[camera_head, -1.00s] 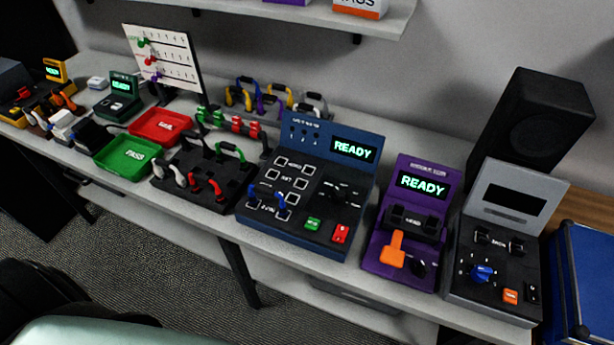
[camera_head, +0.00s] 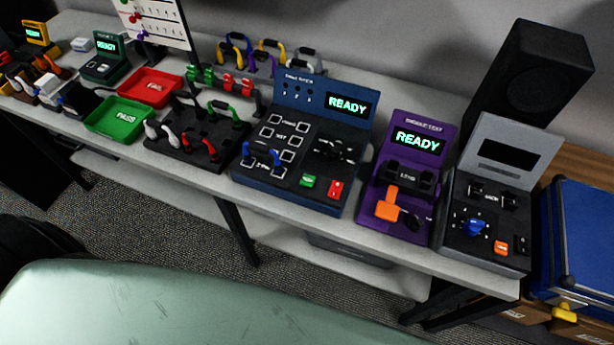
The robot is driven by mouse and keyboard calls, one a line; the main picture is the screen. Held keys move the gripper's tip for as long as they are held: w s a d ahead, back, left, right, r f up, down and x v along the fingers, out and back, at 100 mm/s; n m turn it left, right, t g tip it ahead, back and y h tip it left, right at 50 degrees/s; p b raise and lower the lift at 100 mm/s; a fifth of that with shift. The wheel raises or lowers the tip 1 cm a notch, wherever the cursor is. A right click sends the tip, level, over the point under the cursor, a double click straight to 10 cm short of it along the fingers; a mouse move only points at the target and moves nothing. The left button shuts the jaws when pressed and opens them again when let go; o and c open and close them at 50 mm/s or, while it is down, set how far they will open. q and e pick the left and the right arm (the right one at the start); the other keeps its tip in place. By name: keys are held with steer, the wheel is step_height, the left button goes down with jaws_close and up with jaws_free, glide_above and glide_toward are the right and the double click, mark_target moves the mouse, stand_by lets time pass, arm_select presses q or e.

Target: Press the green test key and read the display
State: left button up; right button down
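The blue test console (camera_head: 262,160) stands on the bench near the middle of the view. Its green key (camera_head: 308,181) is at the front, left of a red key (camera_head: 336,188). Its display (camera_head: 348,104) reads READY in light letters. A blue cable (camera_head: 262,153) with plugs at its ends sits at the console's left part. Neither of my grippers shows in the head view.
A purple tester (camera_head: 404,190) with an orange lever and a grey tester (camera_head: 487,215) stand to the right. A green PASS tray (camera_head: 119,119), a red FAIL tray (camera_head: 152,86) and a black cable rack (camera_head: 192,140) stand left. A black speaker (camera_head: 530,90) stands behind.

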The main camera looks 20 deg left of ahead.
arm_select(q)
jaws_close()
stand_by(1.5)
